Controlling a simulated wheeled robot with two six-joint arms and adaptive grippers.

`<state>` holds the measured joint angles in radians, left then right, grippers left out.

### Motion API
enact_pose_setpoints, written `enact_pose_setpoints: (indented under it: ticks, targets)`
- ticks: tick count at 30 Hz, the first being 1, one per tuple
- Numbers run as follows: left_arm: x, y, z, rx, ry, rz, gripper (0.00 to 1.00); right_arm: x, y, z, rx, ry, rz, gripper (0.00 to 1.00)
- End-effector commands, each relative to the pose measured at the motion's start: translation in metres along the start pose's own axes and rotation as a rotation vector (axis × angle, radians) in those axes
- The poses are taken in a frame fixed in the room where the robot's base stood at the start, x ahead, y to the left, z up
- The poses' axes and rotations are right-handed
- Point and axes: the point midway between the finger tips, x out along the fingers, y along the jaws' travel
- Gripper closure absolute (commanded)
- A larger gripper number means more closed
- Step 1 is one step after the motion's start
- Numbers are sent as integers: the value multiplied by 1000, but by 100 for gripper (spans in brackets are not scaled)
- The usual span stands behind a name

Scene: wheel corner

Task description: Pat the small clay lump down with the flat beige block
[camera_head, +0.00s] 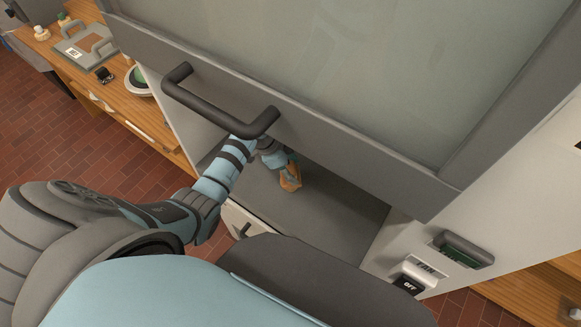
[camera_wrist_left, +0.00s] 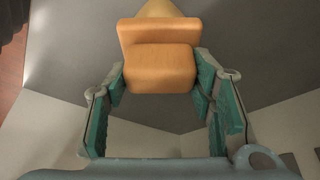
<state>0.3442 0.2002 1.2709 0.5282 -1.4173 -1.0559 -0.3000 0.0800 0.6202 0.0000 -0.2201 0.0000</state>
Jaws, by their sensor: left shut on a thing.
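My left gripper (camera_head: 280,164) reaches under the raised glass sash into the hood. In the left wrist view my left gripper (camera_wrist_left: 161,74) is shut on the beige block (camera_wrist_left: 160,34), which looks orange-tan here, with a thick grip part between the teal pads and a wider slab beyond. The block also shows in the head view (camera_head: 290,179), small and partly covered by the gripper. A rounded tan thing, perhaps the clay lump (camera_wrist_left: 160,7), peeks out beyond the slab at the top edge of the left wrist view. I cannot tell whether they touch. My right gripper is not in view.
The sash (camera_head: 350,120) with its dark bar handle (camera_head: 205,108) hangs over my left forearm. The grey hood floor (camera_head: 345,212) is bare to the right of the gripper. A switch panel (camera_head: 452,252) is at the right. A wooden bench (camera_head: 130,105) with several items stands at the left.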

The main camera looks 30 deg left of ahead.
Motion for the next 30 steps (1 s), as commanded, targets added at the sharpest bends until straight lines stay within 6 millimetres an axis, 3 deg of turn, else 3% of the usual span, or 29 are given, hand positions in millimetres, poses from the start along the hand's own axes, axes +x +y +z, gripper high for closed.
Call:
enact_pose_setpoints:
  ticks: [30]
  targets:
    - [3,0,1,0,0,1,73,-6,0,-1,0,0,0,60]
